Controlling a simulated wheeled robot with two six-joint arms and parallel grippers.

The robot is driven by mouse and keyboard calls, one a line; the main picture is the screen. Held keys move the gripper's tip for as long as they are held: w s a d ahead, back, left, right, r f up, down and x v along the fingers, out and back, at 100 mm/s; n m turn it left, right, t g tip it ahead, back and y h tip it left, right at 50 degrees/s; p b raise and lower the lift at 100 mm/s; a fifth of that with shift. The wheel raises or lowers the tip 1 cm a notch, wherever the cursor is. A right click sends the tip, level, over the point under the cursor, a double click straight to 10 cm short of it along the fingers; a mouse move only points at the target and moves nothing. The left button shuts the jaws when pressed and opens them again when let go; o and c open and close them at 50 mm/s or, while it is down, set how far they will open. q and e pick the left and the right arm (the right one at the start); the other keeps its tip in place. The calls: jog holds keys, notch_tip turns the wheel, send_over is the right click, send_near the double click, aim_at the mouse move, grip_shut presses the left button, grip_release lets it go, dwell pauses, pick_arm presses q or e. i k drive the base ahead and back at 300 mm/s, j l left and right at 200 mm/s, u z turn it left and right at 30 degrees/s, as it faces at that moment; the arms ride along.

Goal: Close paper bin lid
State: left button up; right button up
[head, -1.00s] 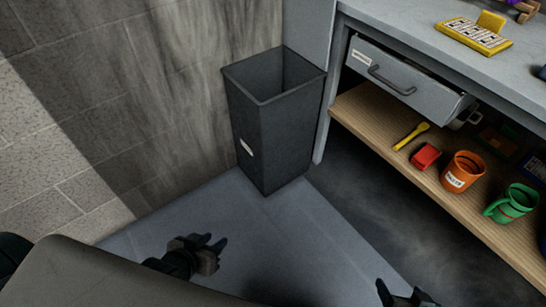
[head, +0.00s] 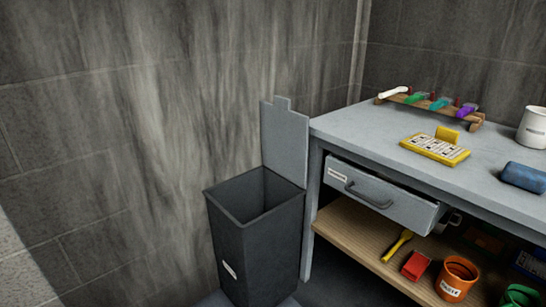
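The paper bin (head: 265,253) is a tall dark grey box with a small white label, standing on the floor against the wall, left of the workbench. Its top is open. The lid (head: 285,141) is a lighter grey flat panel with a small tab on top, standing upright along the bin's back right edge. Neither of my grippers shows in the head view now.
The grey workbench (head: 396,136) stands close to the bin's right side. Its drawer (head: 376,200) is partly open. A yellow tray (head: 433,151), a rack (head: 428,106), a white cup (head: 533,127) and a blue roll (head: 524,176) are on top.

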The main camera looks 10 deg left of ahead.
aim_at(285, 132)
jog(key=i+l+z, duration=0.25)
jog(key=i+l, duration=0.2)
jog(key=l, duration=0.25)
jog(key=i+l+z, duration=0.2)
jog(key=i+l, duration=0.25)
jog(key=l, duration=0.15)
